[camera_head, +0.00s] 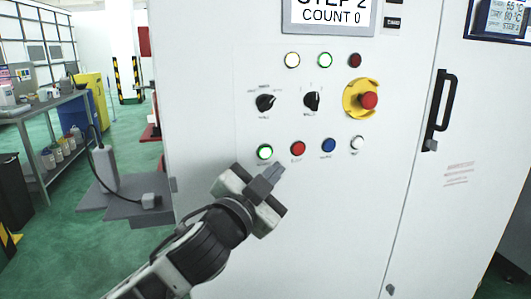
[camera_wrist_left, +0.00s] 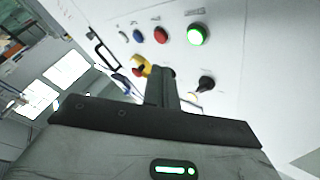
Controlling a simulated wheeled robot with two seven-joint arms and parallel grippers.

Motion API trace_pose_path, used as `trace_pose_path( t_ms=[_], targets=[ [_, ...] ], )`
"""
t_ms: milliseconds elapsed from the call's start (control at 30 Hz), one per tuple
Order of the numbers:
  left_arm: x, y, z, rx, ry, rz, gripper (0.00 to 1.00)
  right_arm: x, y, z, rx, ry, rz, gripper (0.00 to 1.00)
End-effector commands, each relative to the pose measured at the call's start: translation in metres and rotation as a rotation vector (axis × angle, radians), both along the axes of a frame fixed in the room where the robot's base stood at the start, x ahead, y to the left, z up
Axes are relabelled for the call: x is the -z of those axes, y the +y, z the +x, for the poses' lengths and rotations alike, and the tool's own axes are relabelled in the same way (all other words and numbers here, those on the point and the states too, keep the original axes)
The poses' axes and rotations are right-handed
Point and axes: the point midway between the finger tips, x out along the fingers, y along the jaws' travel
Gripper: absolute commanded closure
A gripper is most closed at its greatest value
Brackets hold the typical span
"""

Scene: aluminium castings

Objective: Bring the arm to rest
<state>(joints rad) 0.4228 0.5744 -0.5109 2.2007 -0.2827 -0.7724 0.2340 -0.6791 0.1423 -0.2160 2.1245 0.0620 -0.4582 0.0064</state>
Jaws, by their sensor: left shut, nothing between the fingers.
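My left arm comes in from the lower left in the head view. Its gripper (camera_head: 277,172) is shut and empty, in front of the white control cabinet (camera_head: 215,90), just below the lower button row. The lit green button (camera_head: 264,152) and the red button (camera_head: 298,148) are close to the fingertips. I cannot tell whether the fingers touch the panel. In the left wrist view the shut fingers (camera_wrist_left: 162,75) point toward the panel, and the lit green button (camera_wrist_left: 198,34) is to their upper right. My right gripper is not in view.
A yellow-ringed emergency stop (camera_head: 368,100), two black knobs and a screen (camera_head: 331,16) are on the cabinet. A black door handle (camera_head: 440,110) sticks out at right. A grey shelf (camera_head: 125,208) stands left of the cabinet, and a workbench (camera_head: 50,105) is farther left.

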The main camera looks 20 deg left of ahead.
Motion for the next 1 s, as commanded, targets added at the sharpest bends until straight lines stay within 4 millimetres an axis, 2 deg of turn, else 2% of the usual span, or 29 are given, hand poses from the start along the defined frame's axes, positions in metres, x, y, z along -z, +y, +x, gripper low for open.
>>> trace_pose_path(
  t_ms=[467, 567, 667, 767, 800, 900, 1000],
  targets=[
    [0.001, 0.000, 0.000, 0.000, 0.002, -0.001, 1.00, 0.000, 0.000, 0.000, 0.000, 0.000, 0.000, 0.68],
    [0.017, -0.002, -0.001, 0.008, 0.037, -0.015, 1.00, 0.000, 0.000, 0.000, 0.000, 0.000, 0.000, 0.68],
    [0.059, -0.007, -0.008, 0.029, 0.132, -0.059, 1.00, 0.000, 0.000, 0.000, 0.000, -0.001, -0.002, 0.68],
    [0.126, -0.013, -0.027, 0.050, 0.280, -0.138, 1.00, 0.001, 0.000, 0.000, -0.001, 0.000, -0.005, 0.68],
    [0.154, -0.016, -0.039, 0.056, 0.345, -0.177, 1.00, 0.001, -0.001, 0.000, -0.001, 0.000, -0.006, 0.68],
    [0.221, -0.019, -0.076, 0.052, 0.502, -0.275, 1.00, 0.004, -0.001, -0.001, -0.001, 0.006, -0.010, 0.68],
    [0.278, -0.020, -0.120, 0.025, 0.640, -0.369, 1.00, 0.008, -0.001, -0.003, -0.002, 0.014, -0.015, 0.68]
  ],
)
